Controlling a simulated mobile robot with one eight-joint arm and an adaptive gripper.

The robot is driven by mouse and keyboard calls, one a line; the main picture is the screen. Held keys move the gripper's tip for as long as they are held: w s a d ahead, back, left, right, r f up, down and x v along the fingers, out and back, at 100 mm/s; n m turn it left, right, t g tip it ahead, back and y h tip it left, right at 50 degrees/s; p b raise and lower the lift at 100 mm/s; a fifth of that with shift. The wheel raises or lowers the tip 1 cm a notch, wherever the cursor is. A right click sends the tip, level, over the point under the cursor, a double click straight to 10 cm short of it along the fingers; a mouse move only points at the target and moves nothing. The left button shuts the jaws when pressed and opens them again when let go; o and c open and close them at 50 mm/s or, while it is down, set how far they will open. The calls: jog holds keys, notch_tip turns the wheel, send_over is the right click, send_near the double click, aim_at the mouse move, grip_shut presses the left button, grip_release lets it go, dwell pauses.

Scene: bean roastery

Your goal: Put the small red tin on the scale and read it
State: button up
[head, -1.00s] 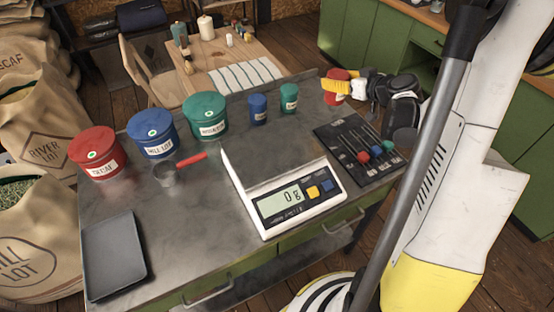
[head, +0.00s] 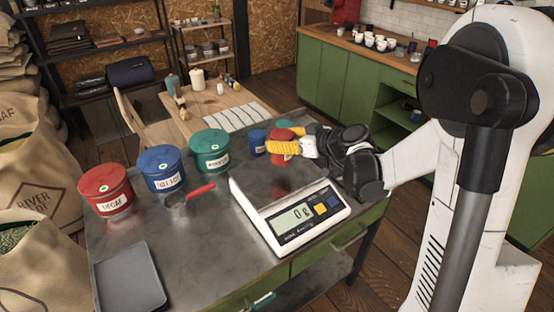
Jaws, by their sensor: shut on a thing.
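The small red tin (head: 281,157) is in my gripper (head: 284,147), whose yellow finger is shut across it. It appears upright, beyond the far edge of the scale or above it; I cannot tell the exact height. The scale (head: 325,222) stands at the right front of the workbench, with a white body and a shiny plate (head: 262,190). A reddish reflection shows on the plate, and no tin rests there. The display (head: 297,215) reads 0 g. The side of the tin towards the arm is partly hidden by the gripper.
Large red (head: 106,190), blue (head: 162,168) and green (head: 210,150) tins line the bench's left and back. A small blue tin (head: 257,142) stands left of my gripper. A red-handled scoop (head: 188,196) and dark tray (head: 129,277) lie left of the scale.

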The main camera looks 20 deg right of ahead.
aim_at(277, 153)
jog(key=shift+w+a+f, duration=0.1)
jog(key=shift+a+f, duration=0.4)
jog(key=shift+a, duration=0.25)
jog(key=shift+f+b, duration=0.95)
jog(key=shift+f, duration=1)
jog(key=shift+f, duration=0.2)
jog(key=o, duration=1.3)
jog(key=shift+o, duration=0.2)
jog(key=shift+r, duration=0.15)
